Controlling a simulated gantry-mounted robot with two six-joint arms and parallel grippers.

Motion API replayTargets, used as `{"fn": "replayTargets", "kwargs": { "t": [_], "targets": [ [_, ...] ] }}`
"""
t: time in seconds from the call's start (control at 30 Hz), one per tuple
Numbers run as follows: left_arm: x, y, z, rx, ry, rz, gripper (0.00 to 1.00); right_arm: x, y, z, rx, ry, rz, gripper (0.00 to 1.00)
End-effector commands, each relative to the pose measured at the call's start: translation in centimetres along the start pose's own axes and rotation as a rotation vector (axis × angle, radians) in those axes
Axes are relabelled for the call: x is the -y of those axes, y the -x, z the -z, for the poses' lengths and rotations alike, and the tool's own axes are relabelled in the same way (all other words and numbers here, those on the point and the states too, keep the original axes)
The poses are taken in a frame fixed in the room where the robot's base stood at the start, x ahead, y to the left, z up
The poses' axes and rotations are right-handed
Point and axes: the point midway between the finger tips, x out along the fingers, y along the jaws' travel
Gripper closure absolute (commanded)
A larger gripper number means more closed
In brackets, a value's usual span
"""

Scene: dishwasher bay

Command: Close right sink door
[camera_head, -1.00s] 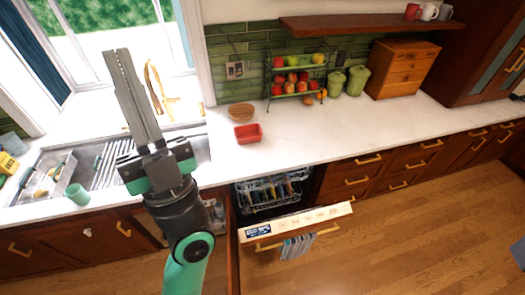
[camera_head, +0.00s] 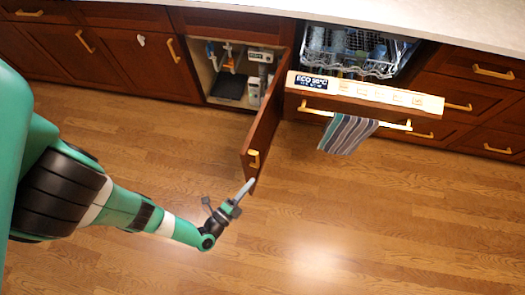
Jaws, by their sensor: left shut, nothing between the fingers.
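The right sink door (camera_head: 265,125) stands wide open, swung out from the cabinet on its right edge. Its gold handle (camera_head: 254,159) is near its free end. The open sink cabinet (camera_head: 240,75) shows bottles and other items inside. My left gripper (camera_head: 245,187) is shut and empty, just below the door's free end. From this view I cannot tell whether its tip touches the door. My right gripper is not in view.
The dishwasher door (camera_head: 362,92) is partly open right beside the sink door, with a striped towel (camera_head: 347,133) on its handle. The closed left sink door (camera_head: 150,62) is at left. The wooden floor (camera_head: 380,220) is clear.

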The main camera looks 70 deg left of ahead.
Motion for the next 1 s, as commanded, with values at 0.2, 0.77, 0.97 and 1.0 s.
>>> {"fn": "replayTargets", "kwargs": {
  "t": [0.2,0.77,0.97,1.0],
  "targets": [
    [-0.4,0.0,0.5,-0.013,0.005,0.002,1.0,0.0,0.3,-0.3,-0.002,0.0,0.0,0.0],
    [-0.7,-4.6,0.4,-0.004,0.01,0.003,1.0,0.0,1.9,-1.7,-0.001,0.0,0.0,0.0],
    [-0.8,-8.3,0.4,-0.003,0.009,0.006,1.0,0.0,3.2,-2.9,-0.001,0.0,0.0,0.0],
    [-0.9,-9.2,0.5,-0.004,0.01,0.007,1.0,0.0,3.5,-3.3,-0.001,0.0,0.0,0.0]
  ]
}}
